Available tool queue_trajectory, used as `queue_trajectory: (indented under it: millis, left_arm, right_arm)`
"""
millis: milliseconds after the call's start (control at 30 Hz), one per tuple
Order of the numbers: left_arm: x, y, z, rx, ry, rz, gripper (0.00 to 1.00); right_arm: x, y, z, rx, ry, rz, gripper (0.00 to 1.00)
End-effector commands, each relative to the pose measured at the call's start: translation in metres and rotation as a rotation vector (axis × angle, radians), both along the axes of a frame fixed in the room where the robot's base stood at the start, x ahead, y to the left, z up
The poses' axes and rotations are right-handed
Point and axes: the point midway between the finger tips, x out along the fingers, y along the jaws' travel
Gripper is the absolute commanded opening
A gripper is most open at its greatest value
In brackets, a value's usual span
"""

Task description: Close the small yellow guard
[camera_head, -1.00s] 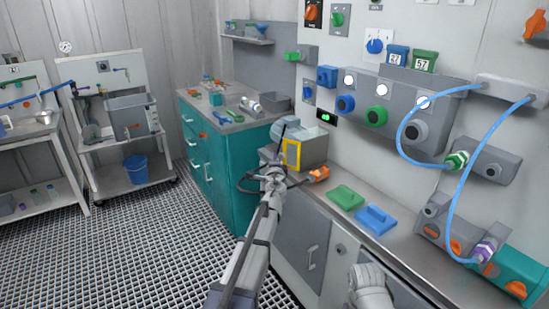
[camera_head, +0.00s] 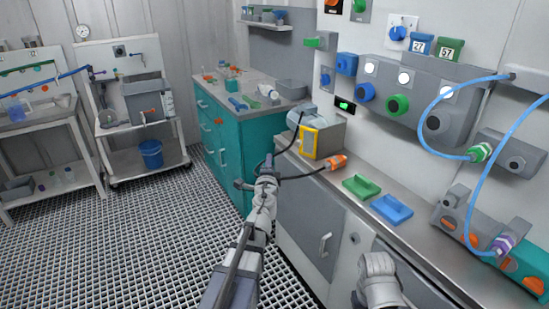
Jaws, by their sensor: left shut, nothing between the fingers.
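The small yellow guard (camera_head: 303,142) is a yellow frame on the front face of a grey box (camera_head: 328,138) on the counter. It stands upright; I cannot tell whether it sits flush with the box. My left gripper (camera_head: 268,164) is shut and empty, in front of and to the left of the box, with a gap in the picture between it and the guard. The guard is not covered by the arm.
An orange-ended black cable (camera_head: 335,162) lies by the box. Green (camera_head: 361,186) and blue (camera_head: 391,209) blocks lie on the counter to the right. A teal cabinet (camera_head: 240,150) stands behind left. Blue hoses hang at the right wall. The grated floor at left is clear.

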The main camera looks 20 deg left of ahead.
Motion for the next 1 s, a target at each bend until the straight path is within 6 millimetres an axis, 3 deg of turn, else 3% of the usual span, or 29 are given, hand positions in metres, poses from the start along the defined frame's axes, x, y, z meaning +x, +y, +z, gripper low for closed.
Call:
queue_trajectory:
  millis: [267,533,800,1000]
  left_arm:
    - [-0.001,0.001,0.002,0.000,0.000,-0.226,0.00]
    - [-0.021,-0.009,0.003,0.000,0.000,-0.498,0.00]
    - [-0.028,-0.013,0.003,0.000,0.000,-0.564,0.00]
    - [-0.009,-0.017,0.003,0.000,0.000,-0.566,0.00]
  right_arm:
    - [0.000,0.000,0.002,0.000,0.000,0.000,0.50]
    - [0.000,0.000,0.003,0.000,0.000,0.000,0.50]
    - [0.000,0.000,0.003,0.000,0.000,0.000,0.50]
    - [0.000,0.000,0.003,0.000,0.000,0.000,0.50]
